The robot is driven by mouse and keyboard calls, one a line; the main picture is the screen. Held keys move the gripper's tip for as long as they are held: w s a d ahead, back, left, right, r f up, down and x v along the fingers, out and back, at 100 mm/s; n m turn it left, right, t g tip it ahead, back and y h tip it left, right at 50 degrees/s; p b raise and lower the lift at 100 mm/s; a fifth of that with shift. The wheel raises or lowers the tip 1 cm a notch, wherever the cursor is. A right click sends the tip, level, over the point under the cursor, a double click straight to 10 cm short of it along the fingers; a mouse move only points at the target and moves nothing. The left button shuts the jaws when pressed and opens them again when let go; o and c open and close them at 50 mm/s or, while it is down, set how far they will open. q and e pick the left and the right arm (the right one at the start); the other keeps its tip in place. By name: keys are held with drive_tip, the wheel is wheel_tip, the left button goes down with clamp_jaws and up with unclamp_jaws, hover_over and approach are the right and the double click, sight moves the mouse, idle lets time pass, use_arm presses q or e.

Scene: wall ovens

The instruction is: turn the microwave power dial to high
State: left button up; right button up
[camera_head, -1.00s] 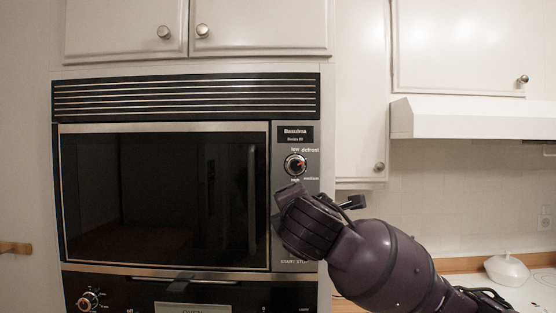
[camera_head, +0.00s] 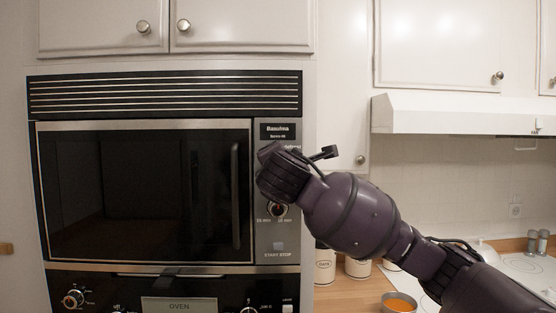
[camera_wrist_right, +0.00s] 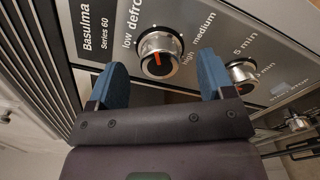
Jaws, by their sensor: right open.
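The microwave (camera_head: 145,190) is built into the wall, with its door shut. Its power dial (camera_wrist_right: 160,54) shows in the right wrist view as a silver-rimmed black knob with a red pointer, among the labels low, defrost, medium and high. I cannot tell for sure which label the pointer marks. My right gripper (camera_wrist_right: 160,68) is open, its two blue fingers on either side of the dial in the picture; contact is not clear. In the head view the right gripper (camera_head: 268,157) hides the power dial. My left gripper is not in view.
A timer dial (camera_wrist_right: 243,74) sits just beside the right-hand finger in the wrist view. A start/stop button (camera_head: 279,246) is below it. Oven knobs (camera_head: 73,298) line the panel underneath. Canisters and an orange-filled bowl (camera_head: 399,303) stand on the counter at right.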

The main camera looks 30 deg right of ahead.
drive_tip(key=shift+x, duration=0.9)
drive_tip(key=c, duration=0.9)
